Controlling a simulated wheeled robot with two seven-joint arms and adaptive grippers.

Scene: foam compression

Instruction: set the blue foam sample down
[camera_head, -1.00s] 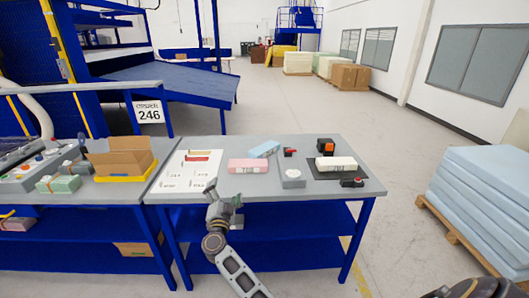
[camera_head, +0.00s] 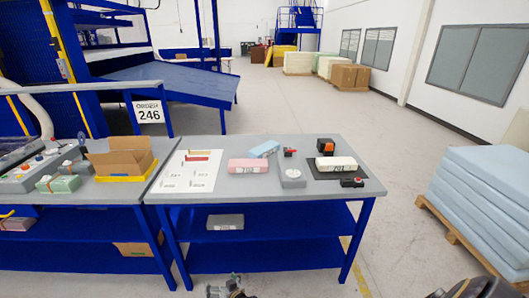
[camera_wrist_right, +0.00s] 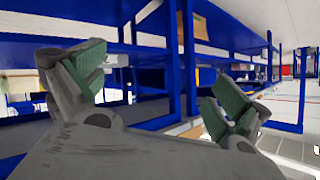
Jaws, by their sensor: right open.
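The blue foam sample (camera_head: 264,149) lies on the grey tabletop, turned at an angle just behind the right end of the pink block (camera_head: 248,165). I cannot tell whether the two touch. My right gripper (camera_head: 223,291) is at the bottom edge of the head view, low in front of the table and well away from the blue sample. In the right wrist view, my right gripper (camera_wrist_right: 158,92) has its two green-padded fingers spread wide with nothing between them. My left gripper is not in view.
The table (camera_head: 372,186) also holds a white sheet (camera_head: 205,171), a grey device (camera_head: 292,178) and a cream block (camera_head: 336,164) on a dark mat. A grey block (camera_head: 225,222) lies on the blue shelf below. An open carton (camera_head: 120,160) stands left.

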